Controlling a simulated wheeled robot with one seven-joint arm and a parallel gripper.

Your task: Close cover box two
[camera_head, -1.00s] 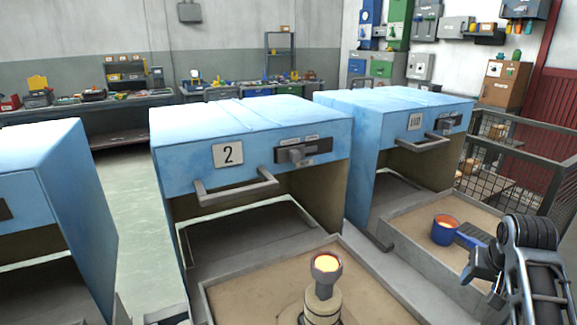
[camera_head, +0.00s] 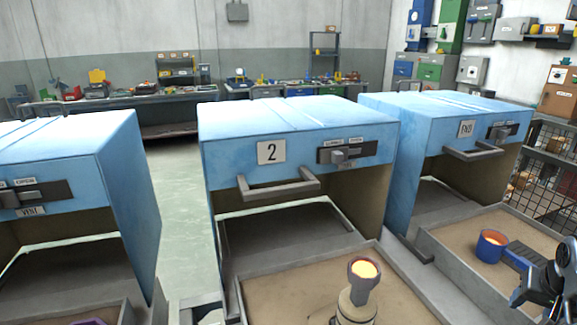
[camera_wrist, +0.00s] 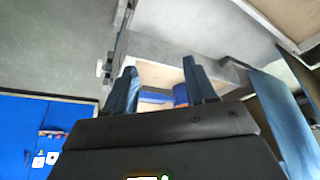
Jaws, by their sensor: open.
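Cover box two (camera_head: 300,110) is a blue cover with a plate marked 2 (camera_head: 271,152), in the middle of the head view. It stands raised, with its front open over a sand-filled tray (camera_head: 262,300). A grey bar handle (camera_head: 268,192) sticks out from its front, left of a grey latch (camera_head: 340,155). In the head view my arm is at the lower right, away from the handle.
Another open blue cover (camera_head: 70,150) stands at left. A wire cage (camera_head: 550,170) is at far right. Floor shows between the left and middle covers.

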